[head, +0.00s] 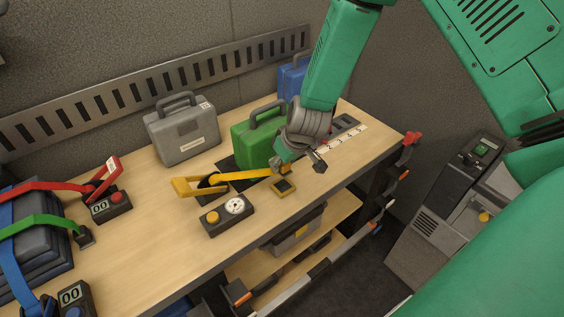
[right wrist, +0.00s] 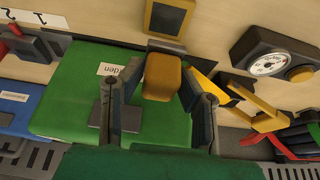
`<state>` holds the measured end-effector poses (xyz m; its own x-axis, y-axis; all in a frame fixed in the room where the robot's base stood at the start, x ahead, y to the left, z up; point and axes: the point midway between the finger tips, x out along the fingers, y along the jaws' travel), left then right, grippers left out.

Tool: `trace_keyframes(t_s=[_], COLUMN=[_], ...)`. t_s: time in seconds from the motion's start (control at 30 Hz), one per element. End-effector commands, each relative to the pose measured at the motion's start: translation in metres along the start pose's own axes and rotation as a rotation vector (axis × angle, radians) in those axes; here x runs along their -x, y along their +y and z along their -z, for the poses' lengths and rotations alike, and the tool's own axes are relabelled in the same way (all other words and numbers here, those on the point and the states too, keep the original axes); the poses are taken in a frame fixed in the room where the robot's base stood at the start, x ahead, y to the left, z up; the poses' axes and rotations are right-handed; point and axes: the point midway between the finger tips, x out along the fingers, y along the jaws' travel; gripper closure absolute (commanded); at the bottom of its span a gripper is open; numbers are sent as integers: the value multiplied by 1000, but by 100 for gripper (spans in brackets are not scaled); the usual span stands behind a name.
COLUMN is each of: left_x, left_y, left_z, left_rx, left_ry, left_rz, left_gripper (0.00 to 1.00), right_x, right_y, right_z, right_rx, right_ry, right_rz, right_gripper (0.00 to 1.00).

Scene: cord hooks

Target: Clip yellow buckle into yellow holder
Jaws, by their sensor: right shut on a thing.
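The yellow buckle (right wrist: 162,77) sits between the fingers of my right gripper (right wrist: 160,90) in the right wrist view. In the head view my right gripper (head: 291,160) is at the front of the green case, shut on the buckle, which the fingers mostly hide. A yellow strap (head: 243,175) runs left from it to a yellow bracket (head: 190,187). The yellow holder (head: 283,187), a small dark square with a yellow rim, lies on the bench just below the gripper. It also shows in the right wrist view (right wrist: 168,16), apart from the buckle. My left gripper is not in view.
A green case (head: 255,138) stands close behind the gripper, with a grey case (head: 183,133) and a blue case (head: 292,80) farther off. A gauge box (head: 227,215) stands left of the holder. Red, green and blue straps lie at the far left. Bench wood around the holder is clear.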

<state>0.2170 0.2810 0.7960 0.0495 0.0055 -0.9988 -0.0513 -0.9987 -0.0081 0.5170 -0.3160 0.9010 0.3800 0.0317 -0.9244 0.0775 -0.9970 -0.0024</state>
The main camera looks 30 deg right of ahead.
Motion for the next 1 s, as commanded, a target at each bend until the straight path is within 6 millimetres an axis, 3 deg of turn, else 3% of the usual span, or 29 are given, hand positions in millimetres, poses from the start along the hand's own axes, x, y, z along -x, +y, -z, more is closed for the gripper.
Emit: trace_keyframes(t_s=[0.5, 1.0], left_x=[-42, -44], left_y=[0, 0], left_z=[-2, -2], left_rx=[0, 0], left_ry=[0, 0], left_rz=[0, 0], left_gripper=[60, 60], right_x=[-44, -46], right_y=[0, 0], right_z=[-18, -19], right_rx=[-1, 0], right_ry=[1, 1], right_rz=[0, 0], right_gripper=[100, 100])
